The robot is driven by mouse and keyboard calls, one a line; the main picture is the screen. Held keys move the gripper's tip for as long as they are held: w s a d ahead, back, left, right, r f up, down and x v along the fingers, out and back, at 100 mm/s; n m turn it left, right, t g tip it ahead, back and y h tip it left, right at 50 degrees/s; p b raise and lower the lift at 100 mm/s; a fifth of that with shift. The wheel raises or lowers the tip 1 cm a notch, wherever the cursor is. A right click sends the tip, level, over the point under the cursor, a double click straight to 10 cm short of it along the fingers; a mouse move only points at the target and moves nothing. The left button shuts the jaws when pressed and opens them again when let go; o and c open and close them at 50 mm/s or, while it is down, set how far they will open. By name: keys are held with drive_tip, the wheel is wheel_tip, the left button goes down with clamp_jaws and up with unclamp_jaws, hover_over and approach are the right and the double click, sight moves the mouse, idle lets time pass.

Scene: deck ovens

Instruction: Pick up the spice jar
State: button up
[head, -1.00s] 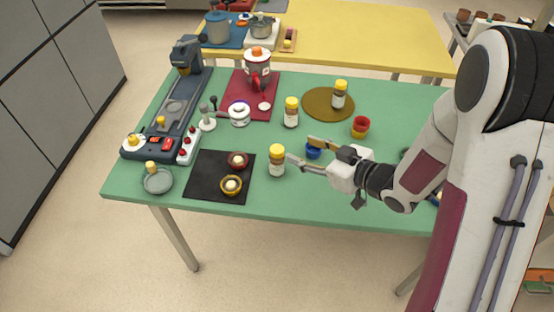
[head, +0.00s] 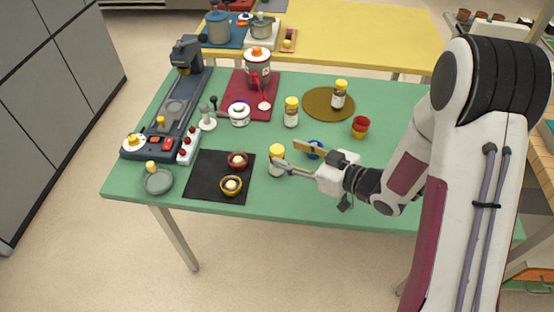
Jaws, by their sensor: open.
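Three spice jars with yellow caps and pale labels stand upright on the green table. The nearest jar (head: 277,154) is just right of the black mat. Another jar (head: 291,113) stands behind it, and a third jar (head: 339,96) stands on the round brown mat (head: 318,104). My gripper (head: 285,155) is open and points left at the nearest jar. Its nearer finger crosses in front of that jar's body and hides part of it. Its farther finger is behind and to the right of the cap. I cannot tell whether either finger touches the jar.
The black mat (head: 210,167) with two small bowls lies left of the nearest jar. The table front (head: 320,207) is clear.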

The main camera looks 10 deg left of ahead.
sight(281, 151)
drive_tip(key=shift+w+a+f, duration=0.15)
drive_tip(key=shift+a, duration=0.1)
drive_tip(key=shift+f+x, duration=0.2)
drive_tip(key=shift+x, duration=2.4)
drive_tip(key=shift+d, duration=0.1)
drive_tip(key=c, duration=1.3)
